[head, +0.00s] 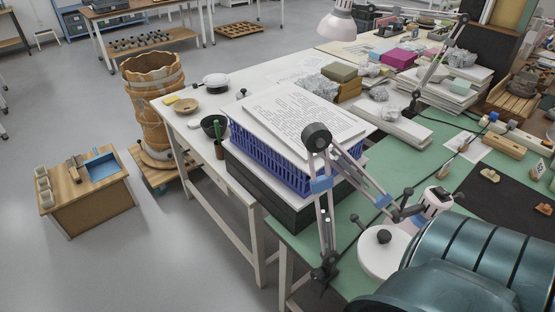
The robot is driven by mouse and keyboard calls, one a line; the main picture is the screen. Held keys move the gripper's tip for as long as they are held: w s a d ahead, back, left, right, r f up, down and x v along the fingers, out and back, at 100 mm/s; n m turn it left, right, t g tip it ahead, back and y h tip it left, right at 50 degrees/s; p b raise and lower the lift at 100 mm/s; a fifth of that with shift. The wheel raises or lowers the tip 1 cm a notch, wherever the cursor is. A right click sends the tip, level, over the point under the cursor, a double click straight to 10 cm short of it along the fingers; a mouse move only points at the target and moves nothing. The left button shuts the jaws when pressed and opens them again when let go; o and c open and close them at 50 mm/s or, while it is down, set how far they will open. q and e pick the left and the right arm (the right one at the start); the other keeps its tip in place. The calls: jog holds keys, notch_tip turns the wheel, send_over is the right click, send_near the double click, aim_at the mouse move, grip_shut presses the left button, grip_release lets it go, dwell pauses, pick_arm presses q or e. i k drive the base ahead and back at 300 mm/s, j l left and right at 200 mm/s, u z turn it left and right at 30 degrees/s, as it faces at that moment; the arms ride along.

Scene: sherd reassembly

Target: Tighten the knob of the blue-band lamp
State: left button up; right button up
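The lamp with blue bands (320,185) stands at the front edge of the green-topped table. Its pale double-bar arm rises from a dark clamp (325,272) to a large round black joint (316,137), then slopes down right to a pale pinkish lamp head (436,201). A second blue band (383,201) is on the sloping part. Small dark knob-like parts show near the lower joint (397,213); I cannot tell which is the knob to tighten, or how tight it is. Neither of my grippers is in view.
A blue crate (262,150) with papers (305,117) on top stands behind the lamp on a black box (262,190). Another pale lamp (338,24) is farther back. Floor is clear at the lower left.

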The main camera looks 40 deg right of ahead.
aim_at(317, 275)
jog(key=i, duration=3.2)
jog(key=z, duration=4.85)
